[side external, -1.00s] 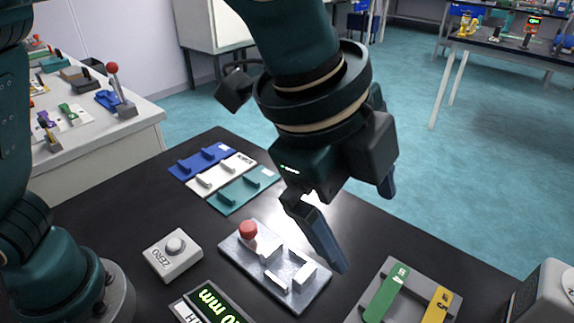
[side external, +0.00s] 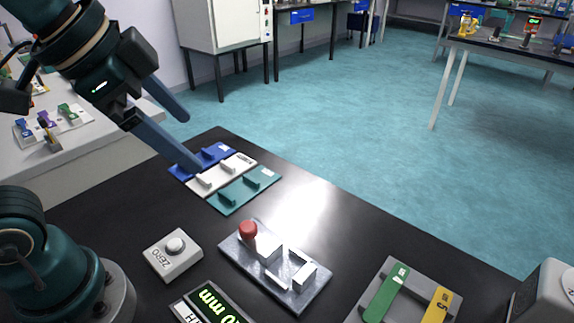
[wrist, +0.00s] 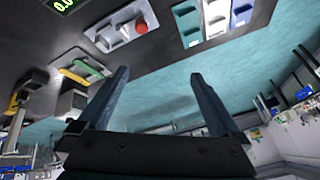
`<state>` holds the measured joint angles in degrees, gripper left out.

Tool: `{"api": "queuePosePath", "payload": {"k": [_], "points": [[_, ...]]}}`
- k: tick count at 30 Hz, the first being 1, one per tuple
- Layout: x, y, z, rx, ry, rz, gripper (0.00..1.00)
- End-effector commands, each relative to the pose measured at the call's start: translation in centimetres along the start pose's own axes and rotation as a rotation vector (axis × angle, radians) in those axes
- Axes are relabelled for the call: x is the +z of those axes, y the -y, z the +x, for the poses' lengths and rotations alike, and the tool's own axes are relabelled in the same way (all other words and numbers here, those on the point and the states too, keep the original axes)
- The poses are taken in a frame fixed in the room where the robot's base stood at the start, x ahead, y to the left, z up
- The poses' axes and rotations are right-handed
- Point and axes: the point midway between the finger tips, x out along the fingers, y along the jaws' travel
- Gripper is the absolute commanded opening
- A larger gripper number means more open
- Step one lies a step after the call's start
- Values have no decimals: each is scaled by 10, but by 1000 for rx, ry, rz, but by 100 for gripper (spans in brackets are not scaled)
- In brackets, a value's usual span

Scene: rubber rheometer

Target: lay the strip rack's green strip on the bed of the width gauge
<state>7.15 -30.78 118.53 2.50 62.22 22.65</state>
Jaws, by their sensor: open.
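The green strip (side external: 385,296) lies on the grey strip rack (side external: 427,274) at the lower right of the side view, beside a yellow strip (side external: 437,306). The green strip also shows in the wrist view (wrist: 88,68). The width gauge (side external: 232,250) is a metal plate with a red knob (side external: 248,230) and a bed between raised metal blocks, left of the rack. No strip shows on its bed. My gripper (side external: 190,142) is open and empty at the upper left, by the coloured plates and well away from the rack and gauge.
Blue (side external: 192,163), white (side external: 220,177) and teal (side external: 243,190) plates with raised bars lie at the table's far edge. A ZERO button box (side external: 172,255) and a green-lit display (side external: 212,303) stand left of the gauge. The black table right of the plates is clear.

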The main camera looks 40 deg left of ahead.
Motion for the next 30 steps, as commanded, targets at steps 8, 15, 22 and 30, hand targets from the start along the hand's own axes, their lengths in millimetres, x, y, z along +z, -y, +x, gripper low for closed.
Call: {"api": "queuePosePath", "payload": {"k": [8, 15, 22, 30], "points": [[66, -15, 32, -21, 39, -409, 100], [69, -19, 40, -15, 38, -529, 66], [69, -19, 40, -15, 39, -526, 66], [70, -19, 39, -14, 43, -418, 66]]}}
